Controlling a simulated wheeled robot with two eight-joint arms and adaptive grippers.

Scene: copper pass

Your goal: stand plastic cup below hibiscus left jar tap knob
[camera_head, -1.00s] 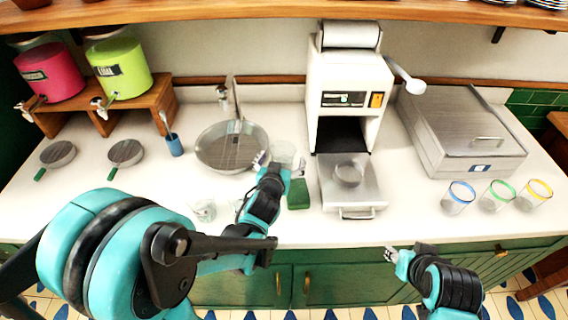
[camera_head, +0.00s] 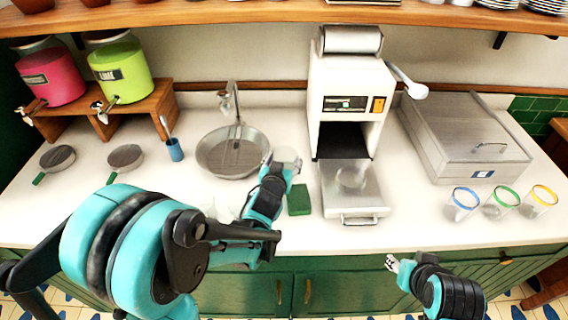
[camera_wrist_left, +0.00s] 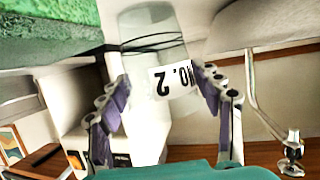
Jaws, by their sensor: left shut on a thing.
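The pink hibiscus jar (camera_head: 50,76) stands on a wooden stand at the far left, with its tap and knob (camera_head: 25,110) at its front. My left gripper (camera_head: 283,164) is right of the sink, over the counter. It is shut on a clear plastic cup (camera_head: 288,156), small and partly hidden by the fingers. In the left wrist view the cup (camera_wrist_left: 150,25) sits between the fingers (camera_wrist_left: 160,85), with dark bands and an upside-down "NO. 2" label. My right gripper (camera_head: 393,263) is low in front of the counter edge; its opening is unclear.
A lime jar (camera_head: 120,70) stands beside the hibiscus jar.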

